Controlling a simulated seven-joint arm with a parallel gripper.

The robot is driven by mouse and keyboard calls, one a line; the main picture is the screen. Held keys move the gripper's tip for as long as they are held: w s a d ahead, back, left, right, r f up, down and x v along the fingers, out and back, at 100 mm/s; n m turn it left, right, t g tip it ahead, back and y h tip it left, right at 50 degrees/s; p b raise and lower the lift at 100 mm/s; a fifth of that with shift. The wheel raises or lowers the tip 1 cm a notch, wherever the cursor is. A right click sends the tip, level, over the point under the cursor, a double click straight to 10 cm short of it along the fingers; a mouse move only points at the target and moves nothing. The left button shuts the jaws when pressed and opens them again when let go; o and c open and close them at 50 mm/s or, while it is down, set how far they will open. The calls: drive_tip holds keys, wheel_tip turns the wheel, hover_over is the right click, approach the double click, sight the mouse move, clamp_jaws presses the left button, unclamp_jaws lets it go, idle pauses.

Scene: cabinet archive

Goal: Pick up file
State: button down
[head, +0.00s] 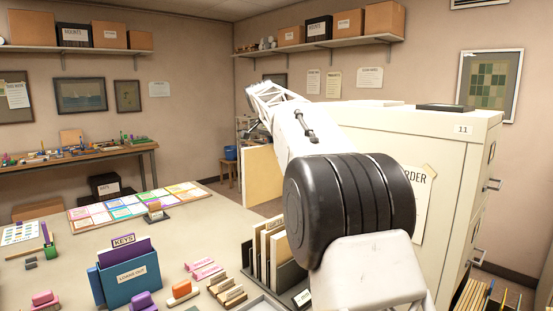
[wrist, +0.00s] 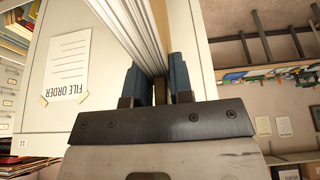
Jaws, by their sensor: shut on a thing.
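My gripper (wrist: 157,80) shows in the wrist view, with its two blue-padded fingers shut on a file (wrist: 143,38). The file shows as pale, page-like edges with a brown strip beside them. It runs up out of the top of the picture, so its far end and label are hidden. In the head view my arm hides the gripper. A cream panel (head: 262,180) stands upright just left of the arm there; I cannot tell if it is the held file.
A pale filing cabinet (head: 450,150) with a file-order notice stands right of my arm. A black sorter (head: 286,277) with several upright files is on the table below. A blue box (head: 130,280), stamps and a coloured chart (head: 135,203) lie left. The table's middle is fairly clear.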

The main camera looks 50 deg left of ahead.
drive_tip(key=shift+r, duration=1.2)
drive_tip(key=c, duration=1.5)
unclamp_jaws()
clamp_jaws()
